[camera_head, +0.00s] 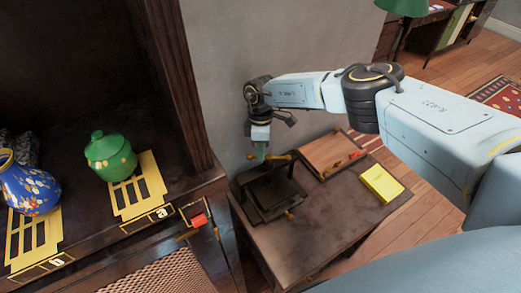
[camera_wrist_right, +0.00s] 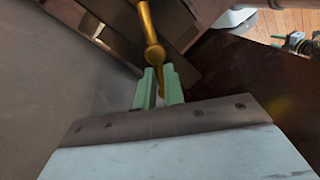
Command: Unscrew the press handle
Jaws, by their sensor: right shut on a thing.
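The press (camera_head: 268,193) is a dark frame on the small brown table. Its brass press handle (camera_head: 277,160) sits on top as a crossbar. In the right wrist view the golden handle (camera_wrist_right: 150,35) runs down from the top edge to a round knob, and its lower end lies between the green fingers. My right gripper (camera_head: 262,152) points down at the handle from above. In the wrist view the right gripper (camera_wrist_right: 159,88) is shut on the handle's end. The fingers hide part of the handle in the head view. My left gripper is not in view.
The small table (camera_head: 310,240) also bears a wooden box (camera_head: 332,152) with brass fittings and a yellow notepad (camera_head: 380,183). On the left, a dark cabinet holds a green lidded pot (camera_head: 110,157) and a blue vase (camera_head: 30,190). A grey wall stands behind the press.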

